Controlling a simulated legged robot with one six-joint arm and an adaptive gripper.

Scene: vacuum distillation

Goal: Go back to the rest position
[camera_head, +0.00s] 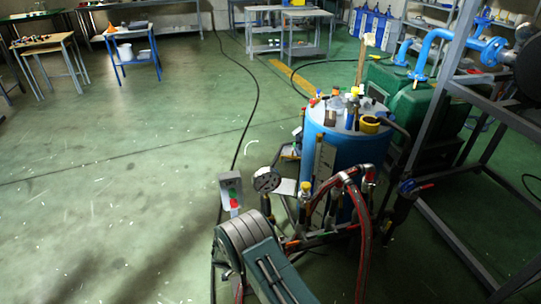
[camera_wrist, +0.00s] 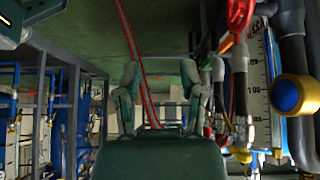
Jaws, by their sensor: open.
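My gripper (camera_wrist: 160,82) shows in the wrist view, with its two fingers spread apart and nothing held between them. Red hoses (camera_wrist: 131,40) pass behind the space between the fingers, apart from them as far as I can tell. Pipes and valves stand close to the right of the right finger. I cannot make out the gripper's fingertips in the head view.
The blue vessel (camera_head: 345,158), pressure gauge (camera_head: 266,180), button box (camera_head: 231,190) and red hoses (camera_head: 365,225) crowd the centre right. A grey metal frame (camera_head: 452,62) stands at the right. The green floor (camera_head: 120,200) at left is open, with a black cable across it.

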